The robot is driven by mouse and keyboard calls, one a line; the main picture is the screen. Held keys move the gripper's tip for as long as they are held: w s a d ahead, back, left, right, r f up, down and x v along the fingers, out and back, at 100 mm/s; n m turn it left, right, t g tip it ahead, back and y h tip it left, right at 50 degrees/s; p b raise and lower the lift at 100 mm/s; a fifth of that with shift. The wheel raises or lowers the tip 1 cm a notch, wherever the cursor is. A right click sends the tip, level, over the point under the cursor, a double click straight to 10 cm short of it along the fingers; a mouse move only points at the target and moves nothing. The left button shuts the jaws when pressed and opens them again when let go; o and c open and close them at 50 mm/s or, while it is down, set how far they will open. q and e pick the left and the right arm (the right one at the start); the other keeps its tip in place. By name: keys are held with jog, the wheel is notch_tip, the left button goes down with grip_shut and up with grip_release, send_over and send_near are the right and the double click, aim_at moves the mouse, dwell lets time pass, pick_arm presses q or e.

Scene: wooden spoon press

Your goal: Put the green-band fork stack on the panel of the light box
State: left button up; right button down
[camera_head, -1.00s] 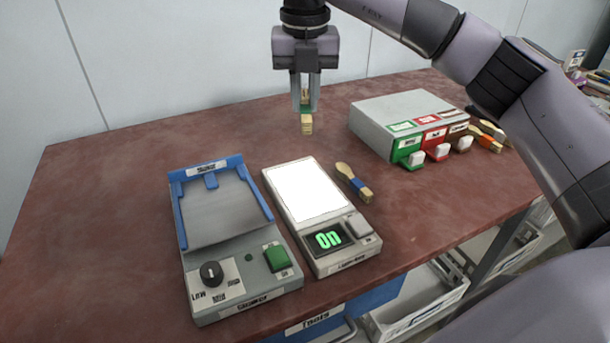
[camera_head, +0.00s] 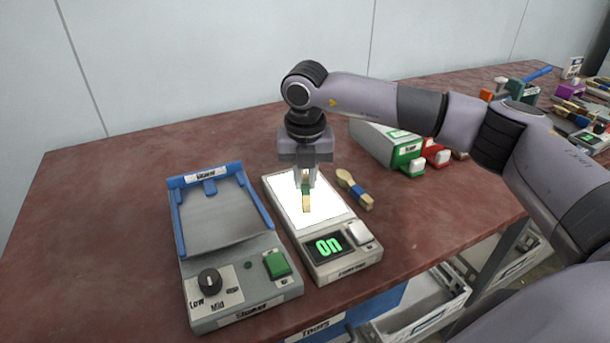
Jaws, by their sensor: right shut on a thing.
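The light box (camera_head: 362,262) stands near the table's front, with its white panel (camera_head: 325,211) lit and its display reading "On". My right gripper (camera_head: 305,184) is over the panel, pointing down. It is shut on the green-band fork stack (camera_head: 306,203), a small wooden stack with a green band. The stack is at or just above the panel; I cannot tell whether it touches. The gripper hides the stack's upper part and some of the panel's far end. My left gripper is not in view.
A blue-banded wooden stack (camera_head: 355,190) lies just right of the light box. A shaker (camera_head: 225,290) with a blue-rimmed tray stands close on the left. A grey box with coloured fronts (camera_head: 383,147) stands behind right, partly hidden by my arm. The table's left side is clear.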

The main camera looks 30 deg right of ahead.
aim_at(305, 186)
jog(key=shift+f, duration=0.15)
jog(key=c, duration=1.1)
grip_release()
jog(key=shift+o, duration=0.2)
jog(key=shift+r, duration=0.35)
notch_tip(305, 186, up, 12)
jog(key=s, duration=0.1)
jog(key=shift+a+f, duration=0.15)
jog(key=shift+a, duration=0.15)
